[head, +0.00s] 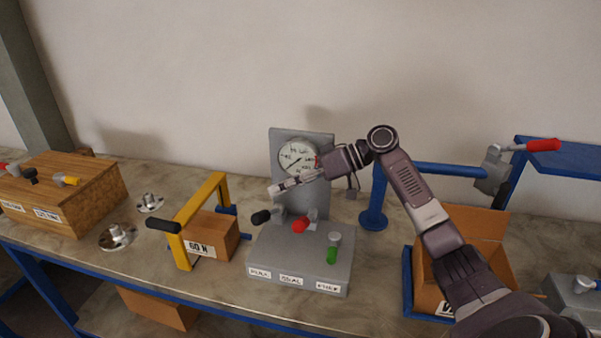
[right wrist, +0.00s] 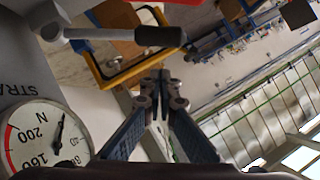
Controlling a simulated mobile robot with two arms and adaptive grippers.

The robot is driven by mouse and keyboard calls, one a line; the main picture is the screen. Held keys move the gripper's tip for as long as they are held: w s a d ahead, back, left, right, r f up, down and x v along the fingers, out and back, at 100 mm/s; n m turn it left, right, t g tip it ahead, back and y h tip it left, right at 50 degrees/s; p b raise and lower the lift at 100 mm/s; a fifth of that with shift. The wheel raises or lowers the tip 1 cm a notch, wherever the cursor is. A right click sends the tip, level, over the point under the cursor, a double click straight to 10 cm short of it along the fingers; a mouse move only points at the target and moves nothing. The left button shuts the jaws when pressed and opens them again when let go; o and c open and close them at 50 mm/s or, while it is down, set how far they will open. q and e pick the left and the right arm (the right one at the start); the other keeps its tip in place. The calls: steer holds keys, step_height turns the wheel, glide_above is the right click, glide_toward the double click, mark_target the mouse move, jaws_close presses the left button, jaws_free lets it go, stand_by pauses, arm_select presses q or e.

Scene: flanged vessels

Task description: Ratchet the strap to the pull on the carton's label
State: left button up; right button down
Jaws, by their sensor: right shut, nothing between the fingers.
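The carton (head: 211,238) on the bench has a white label reading "60 N" (head: 199,248). A yellow frame (head: 206,199) with a black grip stands over it. To its right, a grey strapping unit (head: 282,247) has a round dial (head: 298,157) on its upright back plate. My right gripper (head: 272,190) is shut and empty, above the black knob and in front of the back plate.
A wooden crate (head: 92,188) with levers stands at the far left, beside steel flanges (head: 117,236). An open carton (head: 484,222) in a blue frame and a red-handled valve (head: 543,145) are at right. My right arm crosses in front of them.

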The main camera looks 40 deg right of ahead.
mark_target(266, 216)
arm_select(q)
steer(key=shift+s+r+p, duration=0.45)
steer(key=shift+r+p, duration=0.2)
steer(key=shift+r, duration=0.2)
arm_select(e)
steer(key=f, duration=0.1)
steer(key=a+f, duration=0.2)
steer(key=shift+s+f, duration=0.15)
steer(key=shift+s, duration=0.2)
arm_select(q)
steer(key=shift+a, duration=0.15)
arm_select(e)
steer(key=shift+s+a+f+b, duration=0.15)
steer(key=shift+f+b, duration=0.25)
steer(key=shift+f, duration=0.05)
steer(key=shift+s+a+f+b, duration=0.15)
steer(key=shift+f+b, duration=0.2)
steer(key=shift+f, duration=0.05)
steer(key=shift+s+a+f, duration=0.1)
steer(key=shift+s+a, duration=0.2)
arm_select(q)
steer(key=shift+s+a+f, duration=0.25)
steer(key=shift+a+f, duration=0.15)
steer(key=shift+f, duration=0.3)
